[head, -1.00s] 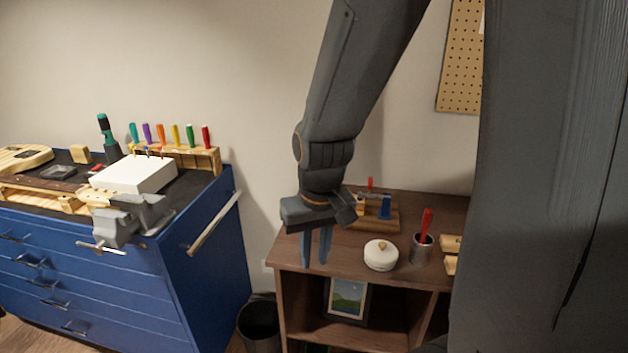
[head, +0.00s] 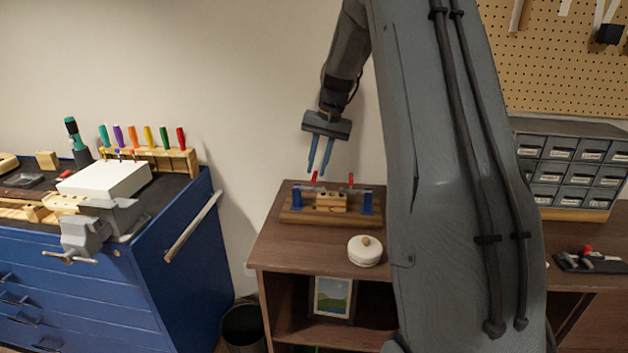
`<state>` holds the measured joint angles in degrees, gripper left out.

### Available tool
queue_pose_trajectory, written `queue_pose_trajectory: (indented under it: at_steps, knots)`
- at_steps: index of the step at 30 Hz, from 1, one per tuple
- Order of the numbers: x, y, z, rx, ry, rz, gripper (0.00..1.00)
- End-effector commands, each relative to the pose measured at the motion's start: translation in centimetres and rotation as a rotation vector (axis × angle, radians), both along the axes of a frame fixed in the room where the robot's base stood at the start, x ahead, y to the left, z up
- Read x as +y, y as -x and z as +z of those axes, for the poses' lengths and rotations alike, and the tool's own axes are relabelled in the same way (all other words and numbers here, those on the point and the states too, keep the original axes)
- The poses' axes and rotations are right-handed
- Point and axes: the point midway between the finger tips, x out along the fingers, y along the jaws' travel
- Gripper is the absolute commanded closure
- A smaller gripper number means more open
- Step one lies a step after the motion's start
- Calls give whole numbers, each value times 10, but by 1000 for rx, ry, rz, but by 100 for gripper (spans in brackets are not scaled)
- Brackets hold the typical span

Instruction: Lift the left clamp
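A wooden holder (head: 330,217) stands on the brown cabinet top with two clamps on it. The left clamp (head: 297,196) shows a blue upright part on the left and a red handle (head: 314,178) reaching up beside it. The right clamp (head: 367,202) is also blue, with a red tip (head: 351,180). A light wooden block sits between them. My gripper (head: 317,170) points down with its two blue fingers apart and nothing between them. Its tips appear just above the left clamp's red handle; whether they touch cannot be told.
A white round pot with a knob (head: 365,250) stands in front of the holder on the cabinet (head: 275,250). A blue tool chest with a vise (head: 88,232) is on the left. Grey drawers (head: 572,165) stand at the right. My arm hides part of the cabinet top.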

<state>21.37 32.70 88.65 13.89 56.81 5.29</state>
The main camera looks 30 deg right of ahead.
Motion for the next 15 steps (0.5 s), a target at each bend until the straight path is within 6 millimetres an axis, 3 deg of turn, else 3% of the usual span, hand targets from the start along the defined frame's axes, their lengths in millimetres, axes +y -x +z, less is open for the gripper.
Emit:
queue_pose_trajectory:
  at_steps: [7,15]
  knots:
    - [7,-3,-36,3,-1,2,81]
    - [9,-5,-52,0,0,0,81]
